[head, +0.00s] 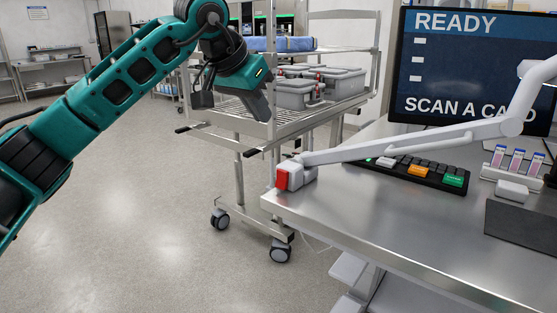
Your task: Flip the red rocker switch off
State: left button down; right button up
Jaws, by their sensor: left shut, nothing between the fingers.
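The red rocker switch (282,179) is on the front face of a small white block (301,171) at the near left corner of the steel table. Its exact rocker position is too small to tell. My left gripper (264,112) is in the air in front of the cart, up and slightly left of the switch, and apart from it. Its fingers are shut and hold nothing. My right gripper does not show.
A white jointed arm (420,137) rises rightward from the block over the steel table (350,205). A black keyboard (418,170), tube rack (512,172) and monitor (470,65) stand there. A wheeled cart (243,165) with grey boxes (296,93) is behind. Floor at left is clear.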

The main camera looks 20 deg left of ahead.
pick_arm(q)
jog(key=b, duration=0.1)
send_over(284, 169)
jog(key=s, duration=0.2)
notch_tip(284, 169, down, 8)
jog(key=f, duration=0.2)
jog(key=shift+w+a+f+b, duration=0.1)
jog(key=shift+a+f+b, duration=0.25)
jog(key=shift+b, duration=0.05)
jog(key=shift+f, duration=0.75)
